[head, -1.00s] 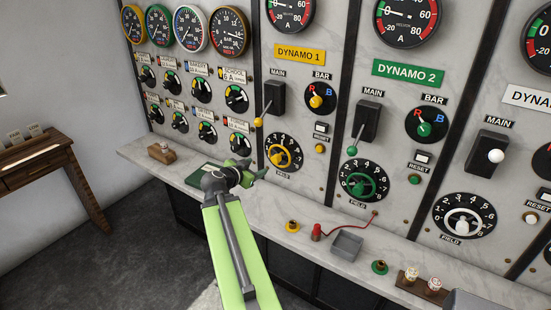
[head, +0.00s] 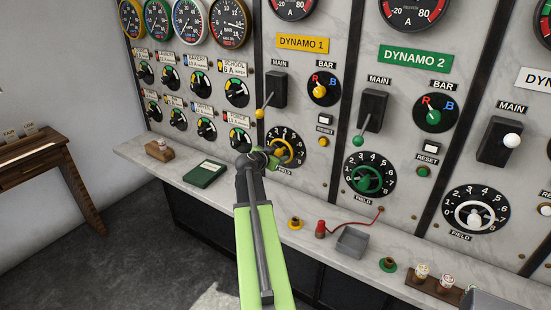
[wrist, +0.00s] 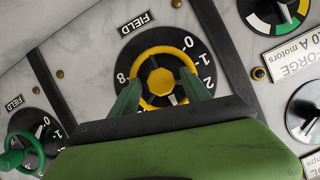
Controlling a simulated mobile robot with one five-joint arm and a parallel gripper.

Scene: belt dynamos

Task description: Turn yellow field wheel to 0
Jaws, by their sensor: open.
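The yellow field wheel (head: 291,153) sits on a black numbered dial under the DYNAMO 1 plate, partly hidden by my gripper (head: 269,158) in the head view. In the wrist view the wheel (wrist: 158,50) is a yellow ring with a faceted hub, and the dial numbers 0, 1, 2 and 8 can be read around it. My gripper (wrist: 160,82) is open, its green fingers on either side of the hub, overlapping the ring's sides. I cannot tell whether they touch it. A pale mark shows at the wheel's lower right; its reading is unclear.
The green field wheel (head: 368,179) and white field wheel (head: 474,215) are to the right. The yellow main lever (head: 272,92) is above.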

